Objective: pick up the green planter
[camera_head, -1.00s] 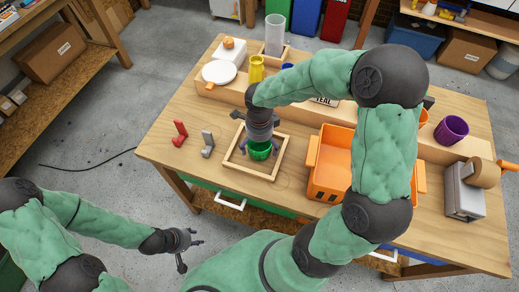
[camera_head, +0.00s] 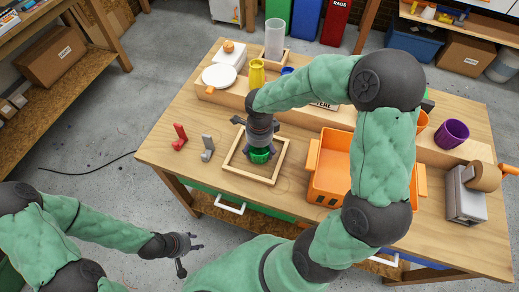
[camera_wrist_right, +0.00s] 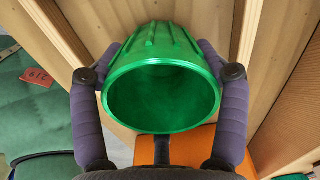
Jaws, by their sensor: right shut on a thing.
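The green planter (camera_head: 260,155) is a ribbed round pot in the head view, within the square wooden frame on the table. My right gripper (camera_head: 262,147) reaches down from above and is shut on it. In the right wrist view the planter (camera_wrist_right: 162,92) fills the middle, its open mouth facing the camera, with a finger of my right gripper (camera_wrist_right: 160,75) against each side. I cannot tell whether its base touches the table. My left gripper (camera_head: 190,252) hangs off the table's front left, empty, its fingers apart.
The wooden frame (camera_head: 233,172) surrounds the planter's spot. An orange bin (camera_head: 325,185) stands to the right. Red (camera_head: 180,136) and grey (camera_head: 207,147) brackets stand to the left. A yellow vase (camera_head: 257,72) and purple cup (camera_head: 452,132) stand further back. The table's front left is clear.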

